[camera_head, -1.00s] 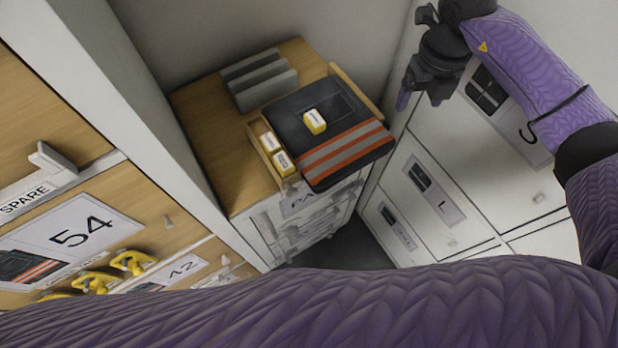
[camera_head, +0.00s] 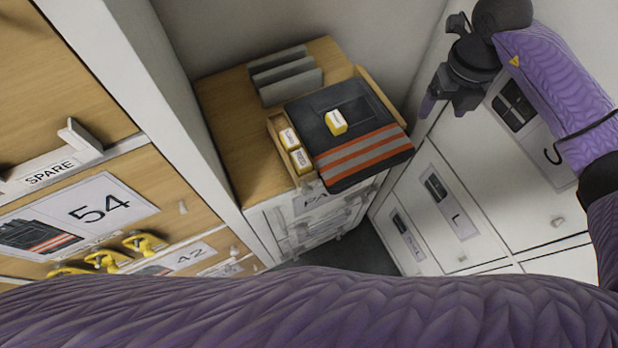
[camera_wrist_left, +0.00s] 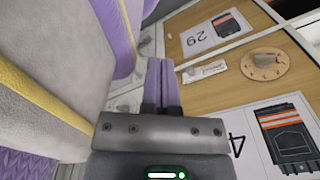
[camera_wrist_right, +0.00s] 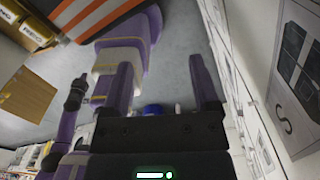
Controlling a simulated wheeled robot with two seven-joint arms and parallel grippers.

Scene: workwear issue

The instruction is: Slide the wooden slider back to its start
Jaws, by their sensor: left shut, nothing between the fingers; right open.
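I cannot pick out the wooden slider for certain in any view. In the left wrist view, a round wooden disc (camera_wrist_left: 265,64) with small dark marks sits on a wooden panel, to the right of my left gripper (camera_wrist_left: 160,64). That gripper is shut and empty, its purple fingers together and apart from the panel. It is out of sight in the head view. My right gripper (camera_head: 444,108) hangs at the upper right of the head view, in front of the white lockers. In the right wrist view it (camera_wrist_right: 160,66) is open and empty.
A wooden-topped cabinet (camera_head: 230,110) holds a folded dark garment (camera_head: 365,150) with orange and grey stripes and a small yellow block (camera_head: 336,122). A wooden-fronted unit (camera_head: 160,190) with yellow hooks stands left. White lockers (camera_head: 480,215) stand right. A purple sleeve crosses the front.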

